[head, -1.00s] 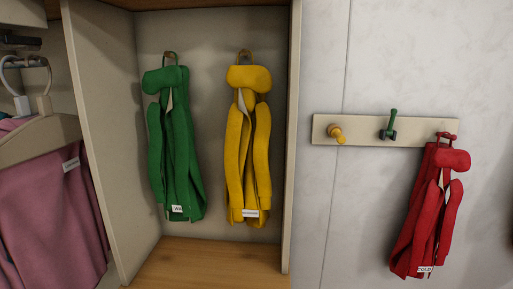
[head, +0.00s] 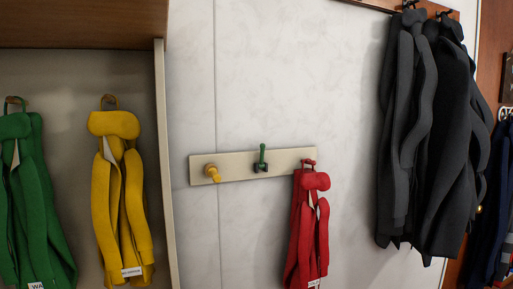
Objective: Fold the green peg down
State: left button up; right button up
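The green peg (head: 262,157) is on a pale wall board (head: 235,167), between a yellow peg and a red peg. It points up from a dark mount, and nothing hangs on it. The yellow peg (head: 212,172) at the left of the board sticks out and is bare. The red peg (head: 309,163) at the right end carries a red jacket (head: 305,235). Neither of my grippers shows in the head view.
A yellow jacket (head: 131,200) and a green jacket (head: 35,205) hang in an open cubby at the left, bounded by a side panel (head: 166,190). Dark coats (head: 428,130) hang from a wooden rail at the right. The wall around the board is clear.

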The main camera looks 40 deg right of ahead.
aim_at(261, 165)
jog(key=l, duration=0.7)
jog(key=k+l, duration=0.15)
jog(key=l, duration=0.55)
